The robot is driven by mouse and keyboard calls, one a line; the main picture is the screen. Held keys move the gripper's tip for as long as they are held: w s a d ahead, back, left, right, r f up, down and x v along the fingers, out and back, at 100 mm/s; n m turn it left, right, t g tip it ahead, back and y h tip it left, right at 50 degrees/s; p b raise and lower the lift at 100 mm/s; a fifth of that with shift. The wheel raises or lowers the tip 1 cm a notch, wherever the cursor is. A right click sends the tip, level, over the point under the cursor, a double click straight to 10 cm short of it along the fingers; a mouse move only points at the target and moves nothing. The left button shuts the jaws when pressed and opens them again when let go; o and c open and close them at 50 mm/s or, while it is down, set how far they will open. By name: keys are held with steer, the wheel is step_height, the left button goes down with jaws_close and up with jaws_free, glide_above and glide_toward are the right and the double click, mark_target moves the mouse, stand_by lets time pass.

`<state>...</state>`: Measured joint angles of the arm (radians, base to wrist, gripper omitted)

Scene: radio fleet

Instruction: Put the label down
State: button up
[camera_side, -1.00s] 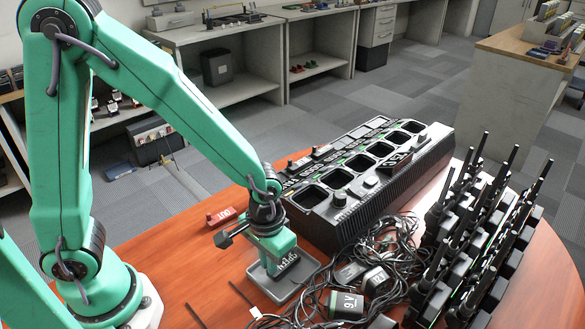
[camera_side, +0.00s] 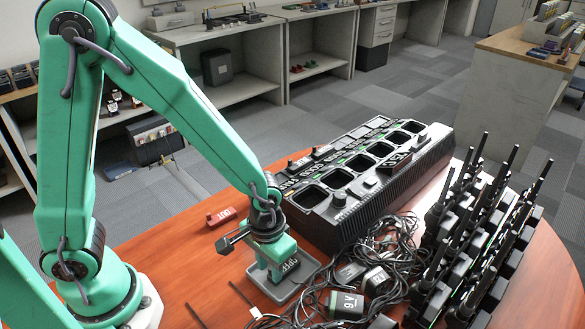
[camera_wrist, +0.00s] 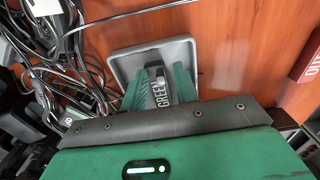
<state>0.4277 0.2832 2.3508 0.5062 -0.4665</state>
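The label (camera_side: 290,266), a small dark piece with pale lettering, is at the grey tray (camera_side: 308,269) on the wooden table. The wrist view shows the label (camera_wrist: 160,94), reading GREEN, between my green fingers, over the grey tray (camera_wrist: 124,62). My gripper (camera_side: 268,272) points down at the tray, its fingers on the left side of the label. In the wrist view my gripper (camera_wrist: 161,82) has its fingers spread on either side of the label. The label's lower edge is partly hidden, so I cannot tell exactly how it rests.
A red OUT block (camera_side: 222,216) lies left of the tray. A black multi-bay charger (camera_side: 370,175) stands behind it. Tangled black cables (camera_side: 385,240) and a 9V piece (camera_side: 346,305) crowd the right. Several radios (camera_side: 490,235) stand further right.

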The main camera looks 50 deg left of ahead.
steer(key=shift+r, duration=0.1)
step_height(320, 180, up, 12)
stand_by(0.9)
steer(key=shift+r, duration=0.15)
stand_by(0.3)
steer(key=s+a+r+t, duration=0.5)
steer(key=a+r, duration=0.5)
steer(key=a, duration=0.3)
steer(key=shift+s+t, duration=0.3)
steer(key=shift+s, duration=0.3)
